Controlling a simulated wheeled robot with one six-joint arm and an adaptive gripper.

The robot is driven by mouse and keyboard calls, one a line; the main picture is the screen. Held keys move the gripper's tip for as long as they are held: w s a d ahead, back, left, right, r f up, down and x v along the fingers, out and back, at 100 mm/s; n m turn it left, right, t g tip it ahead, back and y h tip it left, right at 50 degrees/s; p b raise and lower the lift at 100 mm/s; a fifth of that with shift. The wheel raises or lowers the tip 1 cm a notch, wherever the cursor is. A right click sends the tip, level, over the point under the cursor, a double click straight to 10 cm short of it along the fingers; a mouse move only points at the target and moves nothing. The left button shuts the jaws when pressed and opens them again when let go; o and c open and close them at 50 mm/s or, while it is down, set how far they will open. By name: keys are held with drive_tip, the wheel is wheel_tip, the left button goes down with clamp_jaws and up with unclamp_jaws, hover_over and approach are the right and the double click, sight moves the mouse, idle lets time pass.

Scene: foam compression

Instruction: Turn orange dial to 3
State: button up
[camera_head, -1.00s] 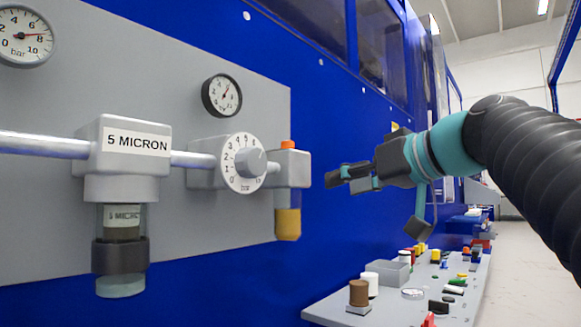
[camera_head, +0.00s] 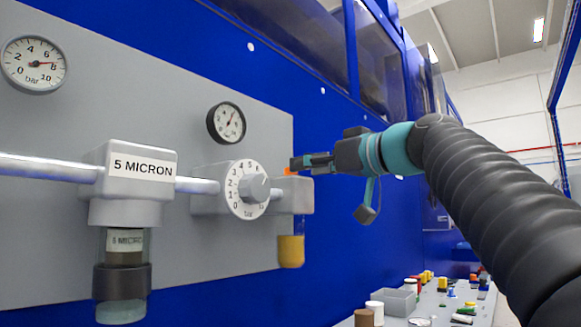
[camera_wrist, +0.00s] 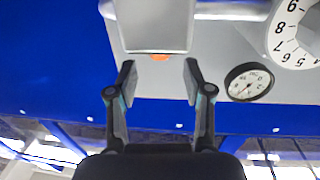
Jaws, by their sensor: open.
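The orange dial (camera_head: 287,172) is a small cap on top of the grey lubricator block with a yellow bowl (camera_head: 291,250). My gripper (camera_head: 298,162) covers part of it in the head view, its fingers pointing left. In the wrist view the orange dial (camera_wrist: 160,57) shows as a thin strip at the block's edge, just ahead of and between the two fingertips. My gripper (camera_wrist: 159,75) is open and empty there, with a gap between fingers and dial. No numbers on the orange dial can be read.
A white numbered bar dial with a grey knob (camera_head: 255,187) is just left of the block. A black-rimmed gauge (camera_head: 226,122) is above it. The 5 micron filter (camera_head: 127,185) and a white gauge (camera_head: 34,64) are further left. A bench with small parts (camera_head: 450,300) is below.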

sight(291, 173)
drive_tip(key=shift+p+x, duration=0.45)
drive_tip(key=shift+x, duration=2.35)
clamp_jaws()
